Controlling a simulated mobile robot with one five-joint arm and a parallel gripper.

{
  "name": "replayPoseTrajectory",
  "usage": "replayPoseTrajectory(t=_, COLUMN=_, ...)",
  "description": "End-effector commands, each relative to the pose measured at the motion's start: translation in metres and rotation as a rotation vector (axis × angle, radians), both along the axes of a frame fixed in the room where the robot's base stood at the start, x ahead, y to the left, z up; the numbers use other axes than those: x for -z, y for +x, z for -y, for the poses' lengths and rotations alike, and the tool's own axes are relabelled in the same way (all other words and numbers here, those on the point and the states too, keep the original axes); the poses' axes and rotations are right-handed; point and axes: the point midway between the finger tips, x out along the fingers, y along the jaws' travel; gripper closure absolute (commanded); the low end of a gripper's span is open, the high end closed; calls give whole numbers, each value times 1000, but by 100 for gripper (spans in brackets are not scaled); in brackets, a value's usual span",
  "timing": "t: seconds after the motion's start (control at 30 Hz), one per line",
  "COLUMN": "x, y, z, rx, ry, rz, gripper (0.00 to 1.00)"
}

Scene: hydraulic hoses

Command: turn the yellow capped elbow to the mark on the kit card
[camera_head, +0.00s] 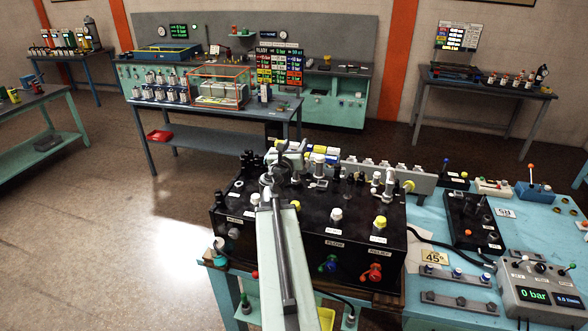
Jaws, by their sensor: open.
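Several yellow caps show on the black manifold block (345,255): one at the right end (408,186) beside pale fittings, one on the front right of its top (380,222), and one (295,205) beside my arm. I cannot tell for sure which is the capped elbow, or its angle. The kit card (434,257), cream and marked 45°, lies on the blue bench right of the block. My gripper (284,157) is open above the back left of the block, among fittings; its fingertips are small and hard to make out. My arm hides part of the block's front.
Upright fittings crowd the block's top, with a grey rail (385,176) behind it. Red (375,272) and blue (328,264) fittings stick out in front. A grey gauge box (540,290) stands at right. A dark hose runs across the bench. Floor at left is clear.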

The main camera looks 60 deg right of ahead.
Motion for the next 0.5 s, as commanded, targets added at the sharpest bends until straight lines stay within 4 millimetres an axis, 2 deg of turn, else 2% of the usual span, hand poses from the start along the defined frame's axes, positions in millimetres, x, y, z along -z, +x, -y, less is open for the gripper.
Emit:
replayPoseTrajectory(t=0.03, x=15, y=0, z=0, rx=-1, ry=0, rz=0, gripper=50)
replayPoseTrajectory(t=0.17, x=30, y=1, z=0, rx=-1, ry=0, rz=0, gripper=50)
replayPoseTrajectory(t=0.5, x=36, y=2, z=-1, rx=-2, ry=0, rz=0, gripper=50)
